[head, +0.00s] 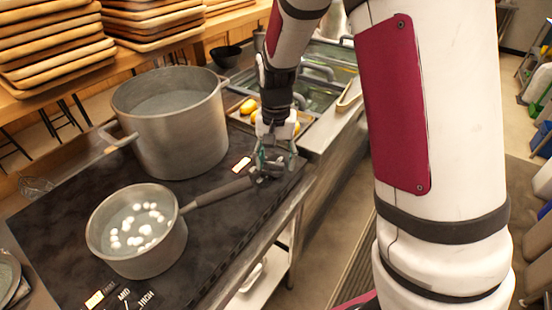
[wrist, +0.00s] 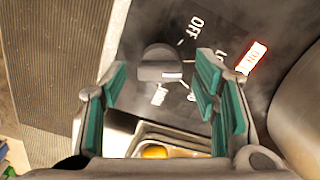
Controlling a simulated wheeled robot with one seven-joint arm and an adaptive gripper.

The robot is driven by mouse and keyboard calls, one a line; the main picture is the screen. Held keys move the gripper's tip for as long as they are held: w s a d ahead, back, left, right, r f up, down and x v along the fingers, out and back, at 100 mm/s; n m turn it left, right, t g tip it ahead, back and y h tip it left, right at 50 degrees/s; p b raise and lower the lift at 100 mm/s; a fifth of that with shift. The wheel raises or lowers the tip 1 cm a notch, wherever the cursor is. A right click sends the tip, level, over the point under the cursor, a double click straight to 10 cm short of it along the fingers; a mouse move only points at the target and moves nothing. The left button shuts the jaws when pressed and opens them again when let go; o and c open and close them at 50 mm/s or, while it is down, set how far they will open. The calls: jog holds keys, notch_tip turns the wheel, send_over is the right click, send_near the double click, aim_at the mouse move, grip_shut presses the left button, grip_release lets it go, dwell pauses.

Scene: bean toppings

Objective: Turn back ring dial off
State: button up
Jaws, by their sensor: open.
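The back ring dial (wrist: 160,64) is a grey knob on the black cooktop in the wrist view, with white labels including OFF around it. A white mark shows on its lower right side, pointing away from OFF. A lit red-edged ON indicator (wrist: 250,57) glows to its right and also shows in the head view (head: 242,163). My gripper (wrist: 161,74) is open, its teal fingers on either side of the dial in the picture. I cannot tell whether they touch it. In the head view my gripper (head: 270,168) is at the cooktop's far right end and hides the dial.
A large pot (head: 175,135) stands at the back of the cooktop (head: 215,225). A saucepan (head: 140,250) with white beans in water is in front, its handle (head: 218,192) reaching toward my gripper. Another lit indicator (head: 95,299) glows at the front. A tray with yellow items lies beyond.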

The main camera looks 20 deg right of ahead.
jog(key=c, duration=1.2)
jog(key=shift+o, duration=0.2)
jog(key=shift+n, duration=0.4)
jog(key=n, duration=0.4)
jog(key=shift+n+p, duration=0.35)
jog(key=shift+n, duration=1.75)
jog(key=o, duration=1.2)
jog(key=shift+c, duration=0.2)
